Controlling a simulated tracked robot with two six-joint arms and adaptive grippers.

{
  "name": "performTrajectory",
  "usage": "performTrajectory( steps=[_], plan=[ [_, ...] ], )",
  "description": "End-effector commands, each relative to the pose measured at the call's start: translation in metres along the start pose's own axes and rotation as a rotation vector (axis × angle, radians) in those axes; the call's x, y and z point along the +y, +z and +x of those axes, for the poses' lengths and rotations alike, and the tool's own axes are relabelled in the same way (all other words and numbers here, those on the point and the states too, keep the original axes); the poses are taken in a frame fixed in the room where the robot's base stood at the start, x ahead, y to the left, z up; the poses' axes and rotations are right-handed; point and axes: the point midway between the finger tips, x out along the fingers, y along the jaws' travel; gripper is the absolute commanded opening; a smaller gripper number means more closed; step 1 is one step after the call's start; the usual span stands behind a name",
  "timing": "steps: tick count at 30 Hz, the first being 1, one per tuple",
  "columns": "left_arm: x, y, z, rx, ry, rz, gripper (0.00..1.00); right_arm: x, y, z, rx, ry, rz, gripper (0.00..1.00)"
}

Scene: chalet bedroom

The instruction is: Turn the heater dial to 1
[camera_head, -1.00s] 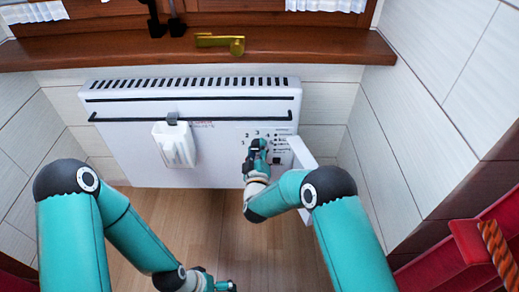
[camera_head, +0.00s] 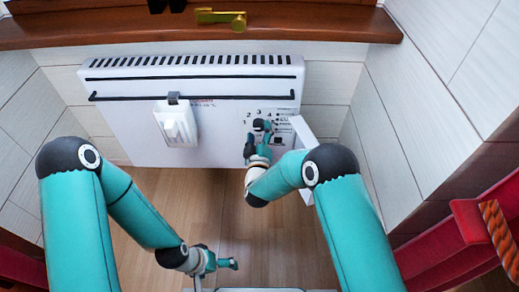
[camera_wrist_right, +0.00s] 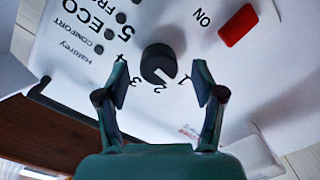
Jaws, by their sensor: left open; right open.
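The white heater (camera_head: 130,140) hangs on the wall below the window sill. In the right wrist view its dark round dial (camera_wrist_right: 155,58) stands among the numbers 1 to 4. A light notch in the dial faces the gap between 2 and 1. My right gripper (camera_wrist_right: 161,72) is open, one finger on each side of the dial, with gaps visible between fingers and dial. My left gripper (camera_head: 231,264) is low over the floor, empty.
An open white flap (camera_head: 305,150) stands out at the panel's right side. A red switch (camera_wrist_right: 238,25) marked ON is beside the dial. A white container (camera_head: 177,125) hangs from the heater's bar. Red furniture (camera_head: 470,225) is at the right.

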Motion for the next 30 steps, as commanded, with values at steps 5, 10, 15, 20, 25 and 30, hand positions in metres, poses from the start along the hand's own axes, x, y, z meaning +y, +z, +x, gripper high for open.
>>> performTrajectory(
  steps=[5,10,15,20,25,30],
  plan=[
    [0.0,0.0,0.0,0.0,0.0,0.0,1.0,-0.002,0.0,-0.034,0.0,-0.006,-0.002,0.68],
    [0.0,0.0,0.0,0.0,0.0,0.0,1.0,-0.002,0.001,-0.068,-0.001,-0.006,-0.003,0.68],
    [0.0,0.0,0.0,0.0,0.0,0.0,1.0,-0.002,0.001,-0.092,-0.001,-0.004,-0.002,0.68],
    [0.0,0.0,0.0,0.0,0.0,0.0,1.0,-0.001,0.001,-0.102,-0.001,-0.002,-0.001,0.68],
    [0.0,0.0,0.0,0.0,0.0,0.0,1.0,-0.001,0.001,-0.103,-0.001,-0.001,-0.001,0.68],
    [0.0,0.0,0.001,0.0,0.0,0.0,1.0,-0.001,0.001,-0.103,-0.001,-0.001,-0.001,0.68]
  ],
)
